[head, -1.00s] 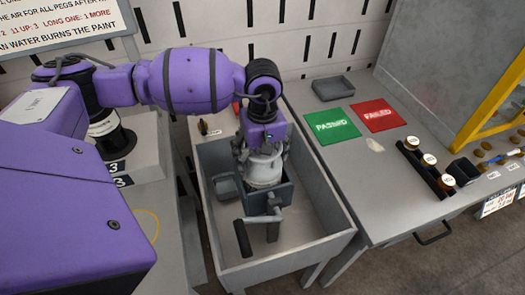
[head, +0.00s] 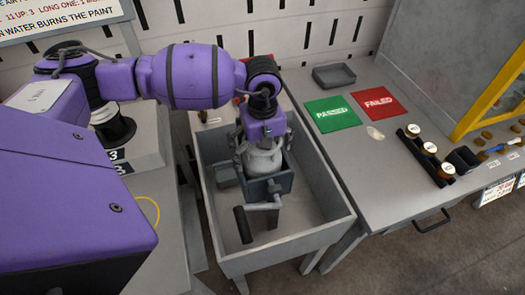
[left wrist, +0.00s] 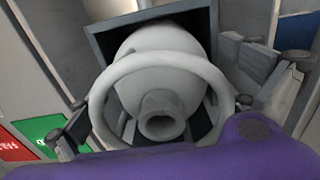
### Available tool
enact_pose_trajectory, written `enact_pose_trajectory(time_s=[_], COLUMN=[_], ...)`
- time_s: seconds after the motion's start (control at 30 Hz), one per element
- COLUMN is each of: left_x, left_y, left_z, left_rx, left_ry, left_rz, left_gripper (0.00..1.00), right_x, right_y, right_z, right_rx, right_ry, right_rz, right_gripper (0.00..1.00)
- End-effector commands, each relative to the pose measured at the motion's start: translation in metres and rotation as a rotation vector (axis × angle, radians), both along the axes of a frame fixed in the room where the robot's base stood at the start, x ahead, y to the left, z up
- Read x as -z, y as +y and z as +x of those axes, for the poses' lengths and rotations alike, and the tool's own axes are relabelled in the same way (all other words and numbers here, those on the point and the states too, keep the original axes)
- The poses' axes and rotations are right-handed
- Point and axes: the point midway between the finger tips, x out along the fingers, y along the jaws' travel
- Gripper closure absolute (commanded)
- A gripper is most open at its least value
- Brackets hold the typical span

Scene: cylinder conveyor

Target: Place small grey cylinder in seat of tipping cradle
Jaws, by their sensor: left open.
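The small grey cylinder (head: 263,160) stands in the blue-grey box-like seat of the tipping cradle (head: 284,184). In the left wrist view the cylinder (left wrist: 155,50) shows end-on, with a ring collar and a short neck, inside the dark cradle walls (left wrist: 208,25). My left gripper (head: 263,146) is over the cylinder's top. Its fingers are open, one on each side of the collar; the left wrist view also shows the gripper (left wrist: 170,105), with gaps beside the collar. The cylinder's base is hidden in the seat. My right gripper is not in view.
The cradle, with a handle (head: 243,224) in front, stands in a grey trough (head: 318,232). A small tray (head: 227,176) lies left of it. The bench at right holds a green PASSED mat (head: 332,114), a red FAILED mat (head: 379,103) and a rack of capped pieces (head: 427,158).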

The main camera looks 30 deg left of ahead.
Motion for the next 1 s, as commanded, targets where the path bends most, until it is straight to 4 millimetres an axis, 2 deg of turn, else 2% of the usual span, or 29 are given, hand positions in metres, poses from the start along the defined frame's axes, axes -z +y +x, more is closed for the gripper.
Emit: enact_pose_trajectory(time_s=[0.17,0.27,0.6,0.7,0.83,1.0], left_x=[-0.006,-0.018,-0.089,-0.105,-0.118,-0.124], left_y=[0.0,0.0,0.0,0.0,0.0,0.0], left_z=[0.001,0.001,0.001,0.001,0.001,0.001], left_rx=[0.0,0.0,0.001,0.0,0.0,0.0], left_ry=[-0.003,-0.004,-0.004,-0.004,-0.003,-0.002], left_rz=[0.0,0.0,0.0,0.0,0.0,-0.001], left_gripper=[0.0,0.0,0.0,0.0,0.0,0.0], right_x=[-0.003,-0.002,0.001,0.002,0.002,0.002], right_y=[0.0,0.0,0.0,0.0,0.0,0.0], right_z=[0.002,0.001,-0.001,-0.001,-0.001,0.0], right_rx=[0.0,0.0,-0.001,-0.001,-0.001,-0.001], right_ry=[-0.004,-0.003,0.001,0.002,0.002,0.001], right_rz=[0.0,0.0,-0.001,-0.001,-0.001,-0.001], right_gripper=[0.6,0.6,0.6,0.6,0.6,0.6])
